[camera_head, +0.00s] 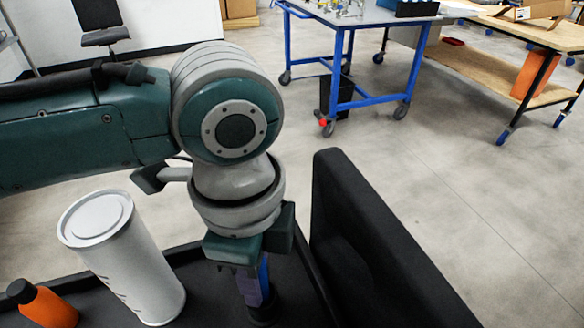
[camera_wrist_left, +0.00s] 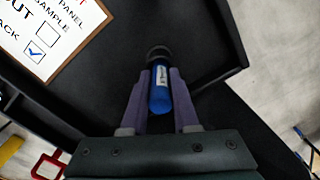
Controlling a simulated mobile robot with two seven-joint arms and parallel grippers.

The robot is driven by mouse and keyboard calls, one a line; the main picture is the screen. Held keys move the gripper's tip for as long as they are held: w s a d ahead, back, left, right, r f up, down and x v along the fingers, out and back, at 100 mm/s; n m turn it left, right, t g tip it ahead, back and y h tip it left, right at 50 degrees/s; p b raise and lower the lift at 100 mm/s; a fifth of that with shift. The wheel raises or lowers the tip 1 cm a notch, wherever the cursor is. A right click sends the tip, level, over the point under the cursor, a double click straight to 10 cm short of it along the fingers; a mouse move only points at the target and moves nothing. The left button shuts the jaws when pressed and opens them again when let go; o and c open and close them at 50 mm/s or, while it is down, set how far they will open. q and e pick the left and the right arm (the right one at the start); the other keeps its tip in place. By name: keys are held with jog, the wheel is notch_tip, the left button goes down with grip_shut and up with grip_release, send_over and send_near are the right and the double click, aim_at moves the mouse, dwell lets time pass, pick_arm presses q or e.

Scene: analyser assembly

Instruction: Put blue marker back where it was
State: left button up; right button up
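My left gripper (camera_head: 256,284) points down over the black tray-like surface at the bottom of the head view. In the left wrist view its two purple fingers (camera_wrist_left: 160,103) lie along both sides of the blue marker (camera_wrist_left: 160,92), shut on it. The marker has a pale label and a black end pointing away from the gripper, close to the black surface (camera_wrist_left: 110,60). I cannot tell whether that end touches the surface. In the head view only a strip of blue shows beside the fingers. My right gripper is not in view.
A white cylinder (camera_head: 128,262) and an orange bottle (camera_head: 46,306) stand left of the gripper. A black upright panel (camera_head: 370,250) rises to its right. A white checklist board (camera_wrist_left: 55,35) lies at upper left in the wrist view. A blue-framed table (camera_head: 345,60) stands beyond.

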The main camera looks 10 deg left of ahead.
pick_arm(q)
jog(key=o, duration=0.4)
jog(key=shift+r, duration=0.1)
notch_tip(320, 180, up, 12)
jog(key=p, duration=0.2)
jog(key=shift+r+p, duration=0.1)
jog(key=shift+p, duration=0.2)
jog(key=s+d+f+n+t+h, duration=0.1)
jog(key=s+d+f+n+h, duration=0.2)
jog(key=s+d+n+h, duration=0.15)
jog(key=s+a+n+t+y, duration=0.1)
jog(key=s+a+n, duration=0.1)
jog(key=a+n, duration=0.1)
jog(key=s+a+f+n+y, duration=0.1)
jog(key=s+a+n+y, duration=0.1)
jog(key=a, duration=0.4)
jog(key=s+a+f+n+t+y, duration=0.1)
jog(key=s+a+n, duration=0.2)
jog(key=a+n, duration=0.1)
jog(key=shift+s+a+f+n+t, duration=0.15)
jog(key=shift+s+a+n+t, duration=0.2)
jog(key=shift+n, duration=0.5)
